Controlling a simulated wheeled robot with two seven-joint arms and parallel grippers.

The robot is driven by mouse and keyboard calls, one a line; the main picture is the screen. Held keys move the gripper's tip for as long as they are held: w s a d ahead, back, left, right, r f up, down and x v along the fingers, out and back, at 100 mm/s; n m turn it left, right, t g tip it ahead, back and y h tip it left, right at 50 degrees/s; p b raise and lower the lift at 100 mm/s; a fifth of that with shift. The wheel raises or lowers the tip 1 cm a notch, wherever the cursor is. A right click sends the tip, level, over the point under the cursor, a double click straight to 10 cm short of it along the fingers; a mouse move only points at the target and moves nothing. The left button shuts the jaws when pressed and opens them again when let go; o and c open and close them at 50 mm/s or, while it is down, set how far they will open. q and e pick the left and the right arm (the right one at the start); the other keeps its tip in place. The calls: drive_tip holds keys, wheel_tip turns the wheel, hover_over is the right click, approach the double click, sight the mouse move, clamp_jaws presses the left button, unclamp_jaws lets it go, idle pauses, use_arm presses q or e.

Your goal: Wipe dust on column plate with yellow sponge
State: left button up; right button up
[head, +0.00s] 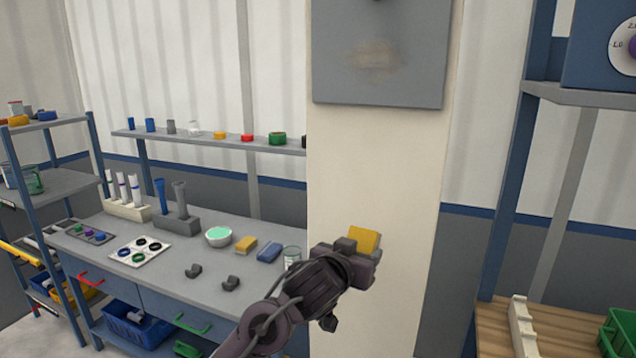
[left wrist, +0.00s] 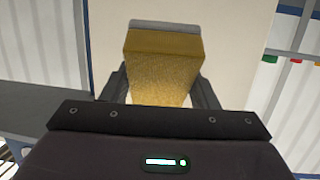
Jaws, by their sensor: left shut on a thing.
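My left gripper (head: 350,258) is shut on a yellow sponge (head: 363,240) in front of the pale column (head: 375,170). The sponge also shows between the two fingers in the left wrist view (left wrist: 163,68), with a grey layer at its far end. The grey column plate (head: 410,60) is higher up on the column, above the gripper and apart from the sponge. A brownish dust patch (head: 375,59) is on the plate. My right gripper is in neither view.
A blue-framed rack (head: 510,180) stands right of the column.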

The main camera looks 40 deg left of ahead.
use_arm(q)
drive_tip(key=a+r+n+t+y+p, duration=0.1)
drive_tip(key=a+r+t, duration=0.15)
drive_tip(key=r, duration=0.85)
drive_tip(key=a+r+t+y, duration=0.1)
drive_tip(key=a+r+t, duration=0.15)
drive_tip(key=r, duration=0.75)
drive_tip(key=t+y+p, duration=0.2)
approach(339, 60)
wheel_tip(339, 60, up, 3)
drive_tip(key=w, duration=0.2)
drive_tip(key=shift+w+a+f, duration=0.1)
drive_tip(key=shift+w+a, duration=0.55)
drive_tip(key=shift+w, duration=0.2)
drive_tip(key=shift+w+a, duration=0.25)
drive_tip(key=shift+w, duration=0.65)
drive_tip(key=shift+d, duration=0.1)
